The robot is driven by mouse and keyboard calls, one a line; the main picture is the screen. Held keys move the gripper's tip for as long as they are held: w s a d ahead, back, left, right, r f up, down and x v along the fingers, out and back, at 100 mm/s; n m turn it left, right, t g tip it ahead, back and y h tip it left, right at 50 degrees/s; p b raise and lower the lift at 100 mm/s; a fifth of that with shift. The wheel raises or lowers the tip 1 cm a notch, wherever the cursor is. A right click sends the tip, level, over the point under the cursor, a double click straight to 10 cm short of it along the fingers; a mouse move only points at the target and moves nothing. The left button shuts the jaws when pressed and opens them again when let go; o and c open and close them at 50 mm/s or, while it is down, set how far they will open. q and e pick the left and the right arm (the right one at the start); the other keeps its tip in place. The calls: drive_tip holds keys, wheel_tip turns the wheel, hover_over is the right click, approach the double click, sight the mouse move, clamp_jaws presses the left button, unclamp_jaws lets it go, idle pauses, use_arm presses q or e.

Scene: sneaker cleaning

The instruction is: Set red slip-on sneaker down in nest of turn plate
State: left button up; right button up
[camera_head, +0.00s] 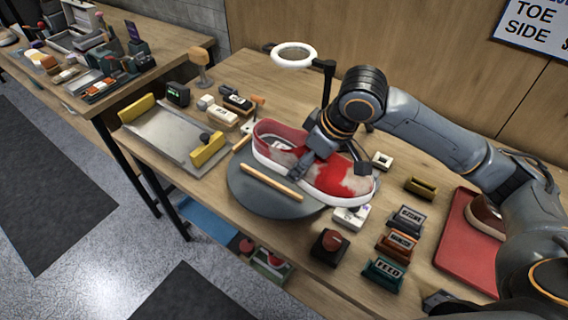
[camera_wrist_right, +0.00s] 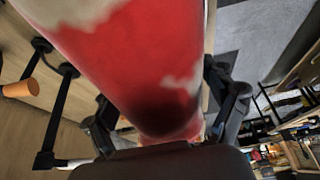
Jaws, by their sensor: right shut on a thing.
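The red slip-on sneaker (camera_head: 343,178) has pale dirty patches and a white sole. It lies lengthwise over the round grey turn plate (camera_head: 243,197) in the head view, toe to the right. My right gripper (camera_head: 318,160) is shut across its middle from above. In the right wrist view the sneaker (camera_wrist_right: 130,60) fills the space between the fingers (camera_wrist_right: 165,115). A wooden bar (camera_head: 271,182) of the plate shows in front of the sneaker, and another shows behind its heel. The sole hides the nest, so I cannot tell whether it touches the plate. My left gripper is not in view.
A ring lamp (camera_head: 294,55) stands behind the plate. A grey tray with yellow ends (camera_head: 168,136) lies left. A red button box (camera_head: 329,247) and labelled blocks (camera_head: 384,271) stand at the front right. A red tray (camera_head: 466,250) holds another shoe.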

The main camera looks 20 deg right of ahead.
sight(293, 144)
drive_tip(key=w+f, duration=0.1)
drive_tip(key=w, duration=0.3)
drive_tip(key=w+a+f+p, duration=0.1)
drive_tip(key=w, duration=0.2)
drive_tip(key=shift+f, duration=0.35)
drive_tip(key=w+f, duration=0.2)
drive_tip(key=w+f+p, duration=0.1)
drive_tip(key=w+f, duration=0.1)
drive_tip(key=f, duration=0.1)
drive_tip(key=shift+w+a, duration=0.1)
drive_tip(key=shift+a, duration=0.05)
drive_tip(key=shift+w+f, duration=0.2)
drive_tip(key=shift+f, duration=0.1)
drive_tip(key=f, duration=0.2)
drive_tip(key=p, duration=0.1)
drive_tip(key=shift+w+f, duration=0.25)
drive_tip(key=shift+f, duration=0.5)
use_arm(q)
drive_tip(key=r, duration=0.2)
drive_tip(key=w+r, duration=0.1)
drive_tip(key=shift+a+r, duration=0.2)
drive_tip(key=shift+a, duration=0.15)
use_arm(e)
drive_tip(key=shift+f, duration=0.1)
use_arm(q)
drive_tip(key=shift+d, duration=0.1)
use_arm(e)
drive_tip(key=shift+f, duration=0.1)
drive_tip(key=o, duration=1.3)
